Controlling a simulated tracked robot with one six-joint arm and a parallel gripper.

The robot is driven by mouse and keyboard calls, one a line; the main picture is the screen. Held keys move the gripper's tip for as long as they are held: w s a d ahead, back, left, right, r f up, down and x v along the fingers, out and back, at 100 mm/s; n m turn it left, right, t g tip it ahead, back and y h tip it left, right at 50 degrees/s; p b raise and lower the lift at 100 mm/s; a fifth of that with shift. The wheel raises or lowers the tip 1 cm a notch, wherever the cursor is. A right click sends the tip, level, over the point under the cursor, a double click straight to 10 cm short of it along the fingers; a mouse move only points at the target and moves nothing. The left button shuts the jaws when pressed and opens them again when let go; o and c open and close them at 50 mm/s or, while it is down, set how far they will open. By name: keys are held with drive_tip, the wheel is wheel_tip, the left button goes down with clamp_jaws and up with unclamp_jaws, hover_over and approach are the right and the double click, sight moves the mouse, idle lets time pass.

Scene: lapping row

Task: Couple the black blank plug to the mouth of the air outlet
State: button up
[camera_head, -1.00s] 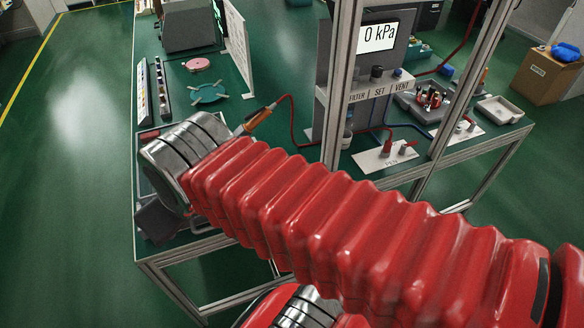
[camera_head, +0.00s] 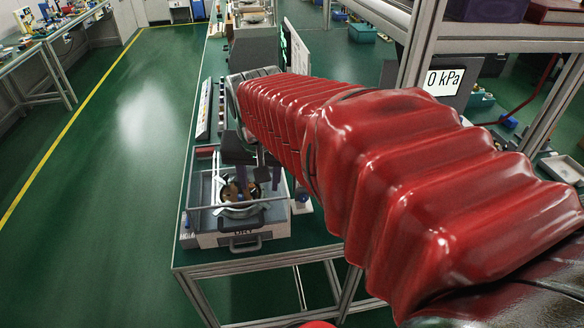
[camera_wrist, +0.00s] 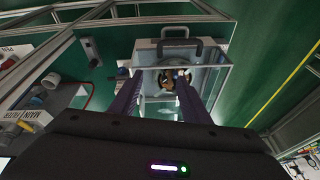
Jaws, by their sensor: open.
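My gripper (camera_wrist: 158,84) is open and empty, its two purple fingers pointing down at a clear-walled box (camera_wrist: 149,54). In the head view the gripper (camera_head: 250,178) is over the same box (camera_head: 208,240), marked DRY. A round metal dish (camera_head: 240,212) in the box holds small brown and dark parts. The dish (camera_wrist: 172,68) shows between the fingers in the wrist view. I cannot pick out the black blank plug among the small parts. The mouth of the air outlet cannot be made out; my red arm covers much of the bench.
A gauge display reading 0 kPa (camera_head: 443,82) stands behind aluminium frame posts (camera_head: 420,45) at right. A small blue-topped item (camera_head: 302,199) stands right of the box. Green floor (camera_head: 110,200) is free at left.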

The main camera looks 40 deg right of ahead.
drive_tip(key=d+f+m+g, duration=0.1)
drive_tip(key=d+f+m, duration=0.2)
drive_tip(key=d, duration=0.6)
drive_tip(key=d+f+m+g, duration=0.1)
drive_tip(key=d+f+m, duration=0.3)
drive_tip(key=d, duration=0.5)
drive_tip(key=d+f+m+g, duration=0.1)
drive_tip(key=d+f+m, duration=0.3)
drive_tip(key=d, duration=0.5)
drive_tip(key=shift+s+f, duration=0.25)
drive_tip(key=shift+s, duration=0.05)
drive_tip(key=shift+d, duration=0.1)
drive_tip(key=shift+s+d+f, duration=0.1)
drive_tip(key=shift+d+f, duration=0.05)
drive_tip(key=shift+f, duration=1.25)
drive_tip(key=shift+w+d+f, duration=0.1)
drive_tip(key=shift+d+f, duration=0.05)
drive_tip(key=shift+f, duration=1.3)
drive_tip(key=shift+s+d+f, duration=0.1)
drive_tip(key=shift+d+f, duration=0.05)
drive_tip(key=shift+f, duration=1.25)
drive_tip(key=shift+s+d+f, duration=0.1)
drive_tip(key=shift+s+f, duration=0.05)
drive_tip(key=shift+f, duration=1.15)
drive_tip(key=shift+s+f, duration=0.15)
drive_tip(key=shift+f, duration=1.15)
